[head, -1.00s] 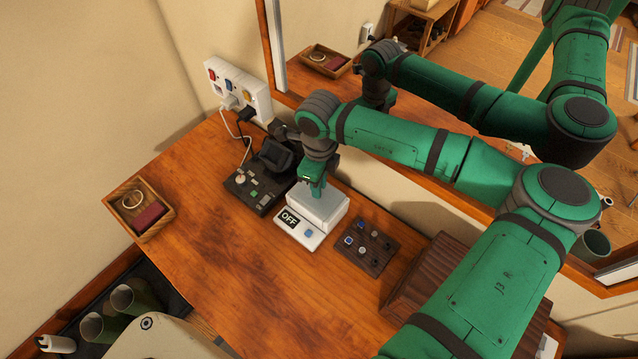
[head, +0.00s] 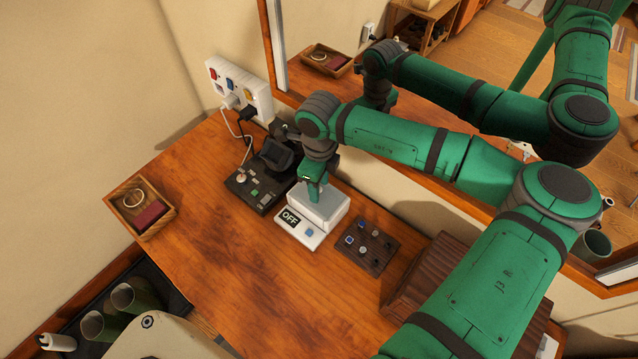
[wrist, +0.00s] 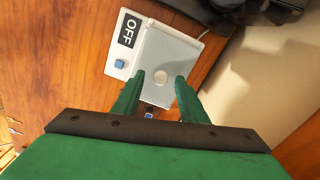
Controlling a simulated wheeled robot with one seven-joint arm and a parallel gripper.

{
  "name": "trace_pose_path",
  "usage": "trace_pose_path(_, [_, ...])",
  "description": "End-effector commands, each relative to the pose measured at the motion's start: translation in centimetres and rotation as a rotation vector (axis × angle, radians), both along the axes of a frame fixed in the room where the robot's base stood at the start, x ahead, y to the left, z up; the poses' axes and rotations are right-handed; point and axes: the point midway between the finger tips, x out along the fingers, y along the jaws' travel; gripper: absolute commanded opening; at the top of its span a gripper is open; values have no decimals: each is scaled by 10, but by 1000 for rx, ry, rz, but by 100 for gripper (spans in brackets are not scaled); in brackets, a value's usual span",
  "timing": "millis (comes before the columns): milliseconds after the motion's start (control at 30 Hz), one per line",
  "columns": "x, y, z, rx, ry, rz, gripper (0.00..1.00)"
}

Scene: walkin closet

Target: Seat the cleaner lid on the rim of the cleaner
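The cleaner (head: 299,231) is a white box with a front panel that reads OFF and has a blue button. Its pale lid (head: 320,204) lies on top of the box and looks level; whether its edge meets the rim all round is too small to tell. My gripper (head: 316,190) points down over the lid.
A black device (head: 262,178) stands close left of the cleaner, near a power strip (head: 240,92) with cords. A dark board with knobs (head: 367,246) lies to the right. A wooden tray (head: 140,209) sits at the left. The front tabletop is clear. A mirror stands behind.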

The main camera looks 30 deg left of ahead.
Motion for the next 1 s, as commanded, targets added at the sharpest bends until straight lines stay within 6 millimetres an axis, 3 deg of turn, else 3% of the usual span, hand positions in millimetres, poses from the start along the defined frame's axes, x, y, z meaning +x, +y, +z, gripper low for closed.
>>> trace_pose_path(233, [1,-1,2,0,-1,-2,39])
trace_pose_path(367, [1,-1,13,0,-2,-2,39])
trace_pose_path(800, [1,-1,89,-1,-3,-1,39])
trace_pose_path(1000, [1,0,106,0,-1,-1,39])
